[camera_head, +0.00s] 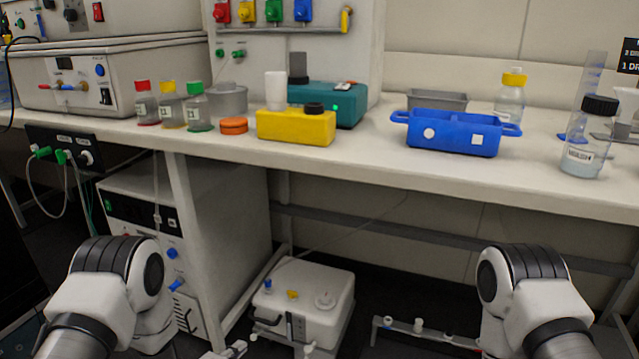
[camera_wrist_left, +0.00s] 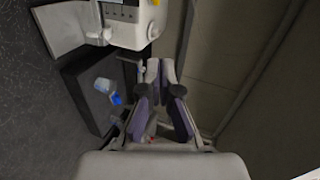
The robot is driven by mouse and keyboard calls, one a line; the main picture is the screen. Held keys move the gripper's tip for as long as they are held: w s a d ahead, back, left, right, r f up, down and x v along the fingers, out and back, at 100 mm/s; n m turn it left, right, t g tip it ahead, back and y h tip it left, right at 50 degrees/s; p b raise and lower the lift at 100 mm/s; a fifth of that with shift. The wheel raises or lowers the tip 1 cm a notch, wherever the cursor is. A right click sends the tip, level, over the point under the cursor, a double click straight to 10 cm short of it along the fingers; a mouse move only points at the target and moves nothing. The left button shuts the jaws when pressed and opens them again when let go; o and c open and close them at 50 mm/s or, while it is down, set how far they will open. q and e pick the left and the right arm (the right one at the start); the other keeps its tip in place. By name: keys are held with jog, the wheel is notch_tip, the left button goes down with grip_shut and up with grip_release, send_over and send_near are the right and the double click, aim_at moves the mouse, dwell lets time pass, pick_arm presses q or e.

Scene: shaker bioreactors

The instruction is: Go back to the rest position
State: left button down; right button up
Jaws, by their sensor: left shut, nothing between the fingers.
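My left gripper (camera_head: 236,350) shows only in small part at the bottom edge of the head view, low in front of the bench. In the left wrist view, its two fingers (camera_wrist_left: 160,72) come together at the tips. They are shut with nothing held between them. My left and right arm links show at the lower left and lower right of the head view, below the bench top. I cannot make out my right gripper in either view.
The white bench (camera_head: 370,160) carries a yellow box (camera_head: 295,127), a blue tray (camera_head: 452,135), a black-capped bottle (camera_head: 587,150) and several small bottles. Under it stand a large grey unit (camera_head: 222,205) and a white device (camera_head: 310,300). The space before the bench front looks free.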

pick_arm(q)
jog(key=s+a+r+n+g+y+p, duration=0.25)
jog(key=s+r+p, duration=0.55)
jog(key=r+p, duration=0.45)
jog(key=s+a+r+n+g+p, duration=0.1)
jog(key=s+r+n+g+p, duration=0.1)
jog(key=s+n, duration=0.4)
jog(key=s+a+r+n+g+y+p, duration=0.1)
jog(key=s+n+g+p, duration=0.4)
jog(key=s, duration=0.7)
jog(key=s+a+r+n+g+y+p, duration=0.1)
jog(key=s+r+n+g+p, duration=0.2)
jog(key=s+n+p, duration=0.2)
jog(key=s+n, duration=0.3)
jog(key=s, duration=0.1)
jog(key=shift+a+r+n, duration=0.35)
jog(key=shift+a, duration=0.05)
pick_arm(e)
notch_tip(320, 180, up, 28)
pick_arm(q)
jog(key=shift+w, duration=0.1)
pick_arm(e)
jog(key=shift+c, duration=0.3)
